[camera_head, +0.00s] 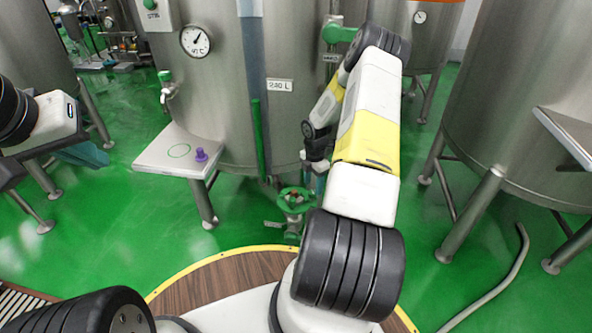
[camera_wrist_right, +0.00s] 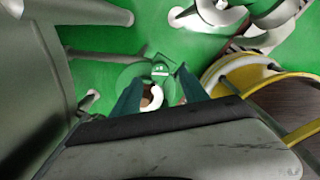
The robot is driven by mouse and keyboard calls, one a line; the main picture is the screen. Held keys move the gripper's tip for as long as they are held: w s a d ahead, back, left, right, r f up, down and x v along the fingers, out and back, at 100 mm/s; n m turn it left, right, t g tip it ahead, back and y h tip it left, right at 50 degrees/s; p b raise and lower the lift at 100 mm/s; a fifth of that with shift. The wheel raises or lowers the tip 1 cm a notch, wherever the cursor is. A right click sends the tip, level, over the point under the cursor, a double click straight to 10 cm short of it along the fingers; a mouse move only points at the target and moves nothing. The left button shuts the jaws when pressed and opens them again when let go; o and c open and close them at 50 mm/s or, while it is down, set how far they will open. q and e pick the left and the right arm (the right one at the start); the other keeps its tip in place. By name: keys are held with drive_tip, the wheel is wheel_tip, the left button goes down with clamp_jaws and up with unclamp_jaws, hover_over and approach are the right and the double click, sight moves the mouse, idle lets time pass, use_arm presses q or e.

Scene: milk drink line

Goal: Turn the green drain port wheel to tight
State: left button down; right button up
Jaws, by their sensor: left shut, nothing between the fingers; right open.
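The green drain port wheel (camera_head: 284,205) sits low in front of the middle tank, near the floor, in the head view. In the right wrist view the green wheel (camera_wrist_right: 128,74) lies beyond and partly between the fingers, partly hidden by them. My right gripper (camera_head: 319,182) is above and slightly right of the wheel in the head view, pointing down. In its wrist view the teal fingers (camera_wrist_right: 160,82) are apart, with no visible grip on the wheel. My left gripper (camera_head: 92,154) is at the far left, shut and empty, well away from the wheel.
A steel side shelf (camera_head: 150,157) with a purple knob-like piece (camera_head: 201,155) juts from the middle tank (camera_head: 225,100). Tank legs stand around. A grey hose (camera_head: 500,283) lies on the green floor at right. My yellow-edged round base is close below the wheel.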

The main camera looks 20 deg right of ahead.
sight(313, 192)
drive_tip(key=shift+f, duration=1.6)
clamp_jaws()
